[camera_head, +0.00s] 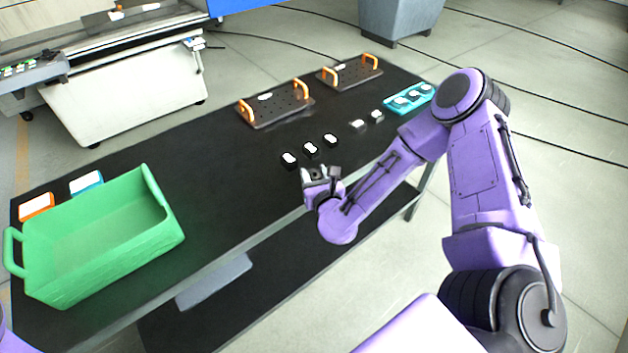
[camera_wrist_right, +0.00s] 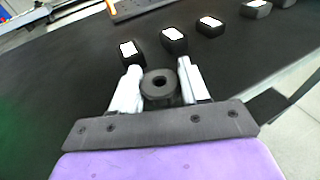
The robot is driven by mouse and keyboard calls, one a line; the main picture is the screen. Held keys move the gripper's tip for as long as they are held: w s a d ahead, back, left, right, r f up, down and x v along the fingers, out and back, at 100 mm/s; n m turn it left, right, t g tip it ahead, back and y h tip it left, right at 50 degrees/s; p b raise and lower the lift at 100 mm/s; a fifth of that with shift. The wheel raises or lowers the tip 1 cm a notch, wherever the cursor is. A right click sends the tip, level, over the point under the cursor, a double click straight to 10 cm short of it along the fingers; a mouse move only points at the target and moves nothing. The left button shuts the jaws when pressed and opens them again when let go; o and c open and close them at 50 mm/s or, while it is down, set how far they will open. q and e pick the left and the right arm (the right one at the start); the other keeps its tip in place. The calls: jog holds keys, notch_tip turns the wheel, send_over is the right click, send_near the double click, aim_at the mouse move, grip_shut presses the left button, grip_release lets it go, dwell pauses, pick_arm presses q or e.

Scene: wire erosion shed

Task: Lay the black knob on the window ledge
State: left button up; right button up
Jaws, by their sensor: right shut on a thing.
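My right gripper (camera_head: 318,172) is above the front part of the black table, near its front edge. In the right wrist view its two pale fingers (camera_wrist_right: 157,84) are shut on the black knob (camera_wrist_right: 160,95), a round black piece with a hole in its top. The knob sits between the fingers; its lower part is hidden. In the head view it is too small and dark to make out surely. No window ledge can be made out in either view. My left gripper is not in view.
Several small black blocks with white tops (camera_head: 311,150) lie just beyond the right gripper. A green crate (camera_head: 150,235) stands on the table (camera_head: 225,185) at left. Two boards with orange handles (camera_head: 285,115) and a teal tray (camera_head: 392,107) are at the far end. The table's middle is clear.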

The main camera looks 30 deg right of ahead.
jog(key=s+a+r+p, duration=0.3)
jog(key=s+r+p, duration=0.7)
jog(key=s, duration=0.3)
jog(key=shift+s+r+p, duration=0.3)
jog(key=shift+s+r, duration=0.05)
jog(key=shift+r, duration=0.05)
